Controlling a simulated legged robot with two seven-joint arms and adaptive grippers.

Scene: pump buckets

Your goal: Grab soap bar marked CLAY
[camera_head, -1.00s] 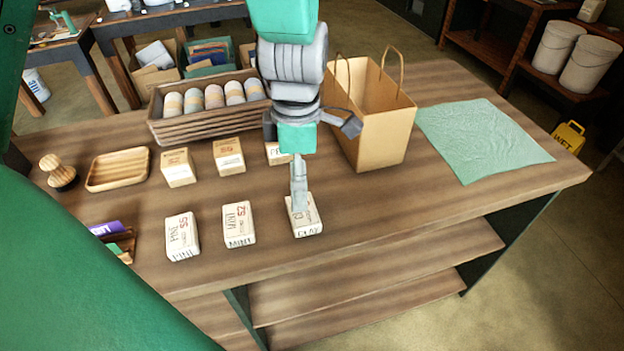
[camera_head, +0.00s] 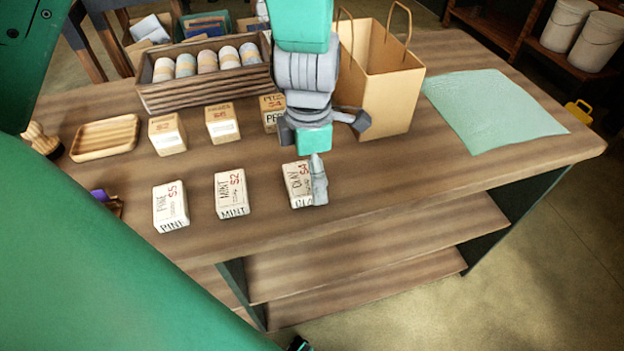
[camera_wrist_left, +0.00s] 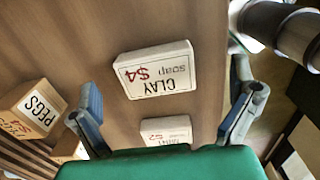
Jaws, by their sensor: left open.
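The cream soap bar marked CLAY (camera_head: 296,184) lies flat on the wooden table at the right end of the front row, with a red $4 on top. It also shows in the left wrist view (camera_wrist_left: 158,70), ahead of and between the fingers. My left gripper (camera_head: 319,166) is over the right side of the bar and hides part of it. In the left wrist view its two fingers (camera_wrist_left: 172,100) are spread wide with nothing held. My right gripper is not seen.
MINT (camera_head: 231,193) and PINE (camera_head: 170,205) bars lie left of CLAY. Behind stand small boxes, one marked PEGS (camera_wrist_left: 35,108), a wooden tray (camera_head: 105,137), a crate of rolls (camera_head: 205,92) and a paper bag (camera_head: 385,85). A green cloth (camera_head: 495,108) lies at right.

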